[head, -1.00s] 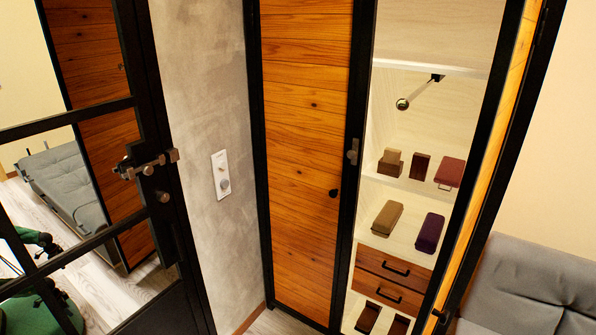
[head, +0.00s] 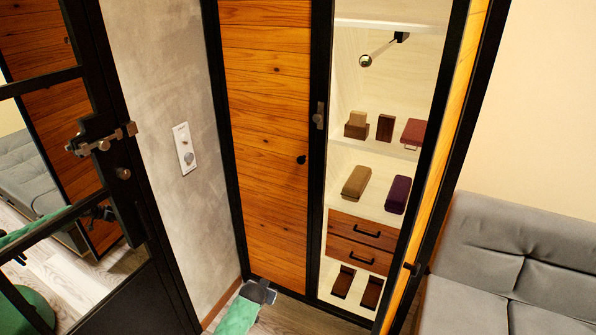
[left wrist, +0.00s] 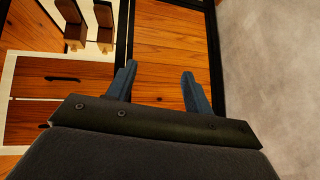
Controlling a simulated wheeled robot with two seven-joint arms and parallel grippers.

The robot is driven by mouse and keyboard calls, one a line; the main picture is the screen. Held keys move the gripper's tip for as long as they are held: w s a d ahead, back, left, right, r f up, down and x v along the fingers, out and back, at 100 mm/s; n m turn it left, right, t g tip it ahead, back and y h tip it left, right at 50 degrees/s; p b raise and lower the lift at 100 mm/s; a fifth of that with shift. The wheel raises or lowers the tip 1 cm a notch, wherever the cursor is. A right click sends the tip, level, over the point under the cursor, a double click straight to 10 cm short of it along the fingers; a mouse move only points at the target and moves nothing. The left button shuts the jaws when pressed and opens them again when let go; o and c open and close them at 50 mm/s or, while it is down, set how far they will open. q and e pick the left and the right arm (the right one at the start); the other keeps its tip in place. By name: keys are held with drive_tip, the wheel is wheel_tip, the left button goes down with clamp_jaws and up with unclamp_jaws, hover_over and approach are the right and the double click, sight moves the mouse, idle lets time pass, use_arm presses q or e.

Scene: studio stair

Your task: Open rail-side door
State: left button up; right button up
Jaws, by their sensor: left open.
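A tall wardrobe has a closed orange wooden door (head: 265,130) on its left half, with a small dark round knob (head: 301,160) near its right edge. A second wooden door (head: 440,150) stands open at the right, with a dark handle (head: 411,268). No label shows which is rail-side. My left gripper (head: 258,290) is low in front of the closed door's bottom. In the left wrist view its two blue fingers (left wrist: 159,72) are apart, with nothing between them and the closed door's planks (left wrist: 165,48) behind. The knob is not in that view. My right gripper is not in view.
The open compartment holds a short rod (head: 380,48), small boxes on shelves and two drawers (head: 362,243). A grey sofa (head: 510,260) stands at the right. A grey wall (head: 160,90) and a black-framed glass door (head: 90,150) are at the left.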

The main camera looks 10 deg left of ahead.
use_arm(q)
drive_tip(key=w+r+t, duration=0.3)
drive_tip(key=w+r, duration=0.9)
drive_tip(key=r, duration=0.4)
drive_tip(key=n+t+h+b, duration=0.2)
drive_tip(key=t+h, duration=0.3)
approach(300, 162)
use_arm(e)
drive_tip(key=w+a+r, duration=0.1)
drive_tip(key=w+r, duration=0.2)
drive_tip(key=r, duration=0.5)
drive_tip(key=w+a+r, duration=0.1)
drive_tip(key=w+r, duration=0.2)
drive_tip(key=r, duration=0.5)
use_arm(q)
drive_tip(key=shift+t, duration=0.3)
drive_tip(key=p+x, duration=0.2)
drive_tip(key=x, duration=0.4)
drive_tip(key=shift+w+d, duration=0.15)
drive_tip(key=shift+w, duration=0.15)
drive_tip(key=shift+p+x, duration=0.4)
drive_tip(key=shift+x, duration=0.4)
drive_tip(key=shift+f, duration=0.2)
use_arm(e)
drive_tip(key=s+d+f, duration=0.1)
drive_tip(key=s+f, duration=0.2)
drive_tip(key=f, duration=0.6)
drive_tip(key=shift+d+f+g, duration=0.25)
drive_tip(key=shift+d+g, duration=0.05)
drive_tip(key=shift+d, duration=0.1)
